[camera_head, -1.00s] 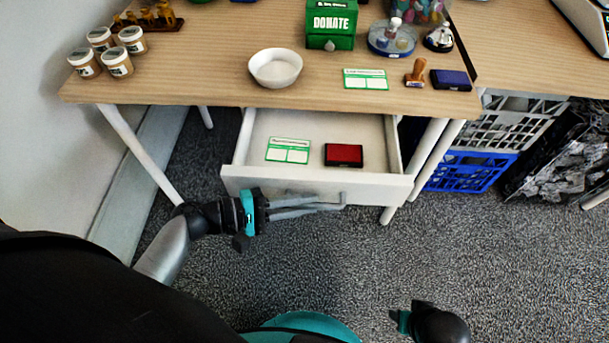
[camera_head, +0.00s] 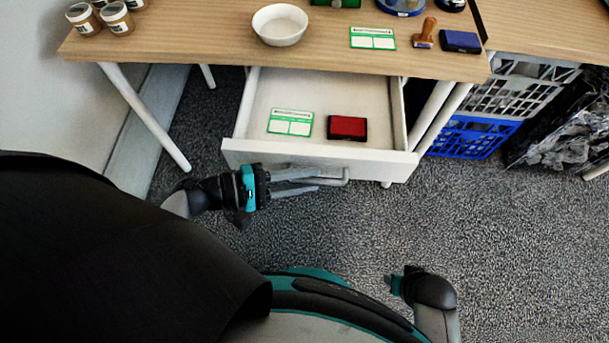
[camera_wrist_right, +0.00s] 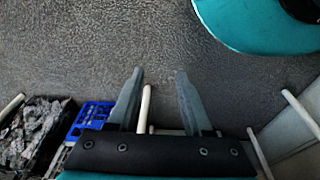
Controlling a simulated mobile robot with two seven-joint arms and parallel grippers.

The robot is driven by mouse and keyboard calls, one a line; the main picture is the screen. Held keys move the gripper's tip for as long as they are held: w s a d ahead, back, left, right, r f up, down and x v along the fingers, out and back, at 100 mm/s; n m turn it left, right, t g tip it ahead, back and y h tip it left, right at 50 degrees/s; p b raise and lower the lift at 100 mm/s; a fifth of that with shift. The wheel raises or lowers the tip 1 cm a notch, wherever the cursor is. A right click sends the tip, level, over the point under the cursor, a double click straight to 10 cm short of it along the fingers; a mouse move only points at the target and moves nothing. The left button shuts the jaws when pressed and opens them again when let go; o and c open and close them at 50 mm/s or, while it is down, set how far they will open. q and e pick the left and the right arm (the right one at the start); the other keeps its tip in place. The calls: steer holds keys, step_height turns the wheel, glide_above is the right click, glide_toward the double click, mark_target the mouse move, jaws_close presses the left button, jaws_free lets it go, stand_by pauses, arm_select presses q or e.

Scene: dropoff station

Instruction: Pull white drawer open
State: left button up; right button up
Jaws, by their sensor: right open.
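The white drawer (camera_head: 250,152) is pulled out under the wooden table in the head view. Its front faces me, with a grey bar handle (camera_head: 340,180) on it. My left gripper (camera_head: 316,180) is at that handle, its two fingers closed around the bar from the left; the exact contact is hard to see. Inside the drawer lie a green-and-white card (camera_head: 290,122) and a red pad (camera_head: 347,127). My right gripper (camera_head: 393,284) is low at the bottom right, away from the drawer. In the right wrist view its fingers (camera_wrist_right: 160,78) are apart, with nothing held.
The table (camera_head: 200,48) carries a white bowl (camera_head: 280,25), jars (camera_head: 84,19), a card (camera_head: 373,38), a stamp (camera_head: 426,35) and a blue pad (camera_head: 460,41). A blue crate (camera_head: 470,138) stands right of the table legs. The carpet before the drawer is clear.

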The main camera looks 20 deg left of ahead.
stand_by(0.3)
arm_select(q)
steer(key=shift+s+a, duration=0.1)
steer(key=shift+a, duration=0.05)
steer(key=p+v, duration=0.2)
steer(key=v, duration=1.3)
steer(key=shift+p, duration=0.4)
arm_select(e)
step_height(320, 180, down, 5)
steer(key=s+d, duration=0.2)
steer(key=shift+s+d, duration=0.2)
steer(key=shift+s, duration=0.1)
arm_select(q)
steer(key=shift+r, duration=0.1)
